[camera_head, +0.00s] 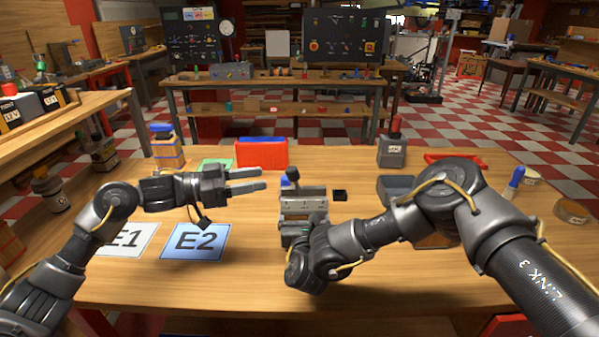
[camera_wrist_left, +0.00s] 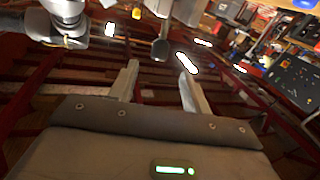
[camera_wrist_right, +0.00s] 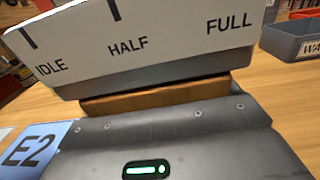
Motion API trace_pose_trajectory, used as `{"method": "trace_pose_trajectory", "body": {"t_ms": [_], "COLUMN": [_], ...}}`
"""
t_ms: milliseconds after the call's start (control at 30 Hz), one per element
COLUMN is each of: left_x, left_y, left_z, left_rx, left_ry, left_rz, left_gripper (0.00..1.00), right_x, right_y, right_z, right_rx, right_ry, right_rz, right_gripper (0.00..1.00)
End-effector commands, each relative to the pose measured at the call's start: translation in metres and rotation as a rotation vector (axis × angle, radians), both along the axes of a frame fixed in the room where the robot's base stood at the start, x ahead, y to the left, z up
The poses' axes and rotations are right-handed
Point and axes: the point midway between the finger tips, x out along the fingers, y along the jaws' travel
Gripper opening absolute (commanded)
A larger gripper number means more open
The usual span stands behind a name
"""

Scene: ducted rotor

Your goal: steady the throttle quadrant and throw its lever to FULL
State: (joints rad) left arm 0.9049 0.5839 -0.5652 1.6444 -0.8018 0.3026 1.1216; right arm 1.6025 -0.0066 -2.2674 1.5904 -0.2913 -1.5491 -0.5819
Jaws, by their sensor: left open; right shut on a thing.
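The throttle quadrant (camera_head: 303,203), a grey box, stands mid-table. Its dark lever knob (camera_head: 291,175) sticks up over its left part. In the right wrist view, the quadrant's white scale (camera_wrist_right: 140,42) reads IDLE, HALF, FULL from left to right; the lever is out of that frame. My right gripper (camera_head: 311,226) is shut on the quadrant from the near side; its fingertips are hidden. My left gripper (camera_head: 264,179) is open and empty, just left of the knob, fingers pointing right at it. In the left wrist view the dark knob (camera_wrist_left: 161,49) shows beyond and between the finger tips.
Cards E1 (camera_head: 127,239) and E2 (camera_head: 194,241) lie at left. A small black piece (camera_head: 340,195) sits right of the quadrant. The table front is clear.

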Motion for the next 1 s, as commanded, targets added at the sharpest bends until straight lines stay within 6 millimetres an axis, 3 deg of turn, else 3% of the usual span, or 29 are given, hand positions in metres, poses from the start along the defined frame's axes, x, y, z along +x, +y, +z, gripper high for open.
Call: {"method": "trace_pose_trajectory", "body": {"t_ms": [500,700,1000], "left_x": [0.026,0.03,0.031], "left_y": [-0.09,-0.105,-0.107], "left_z": [0.001,0.0,0.0], "left_rx": [-0.001,0.0,0.001], "left_ry": [0.001,-0.001,-0.001], "left_rz": [-0.001,0.001,0.001], "left_gripper": [0.48,0.48,0.48], "right_x": [-0.001,-0.001,-0.001], "right_y": [0.0,0.0,0.0], "right_z": [-0.001,-0.001,-0.001], "right_rx": [-0.001,-0.001,-0.001], "right_ry": [0.002,0.002,0.002], "right_rz": [0.002,0.002,0.001], "right_gripper": [0.52,0.52,0.52]}}
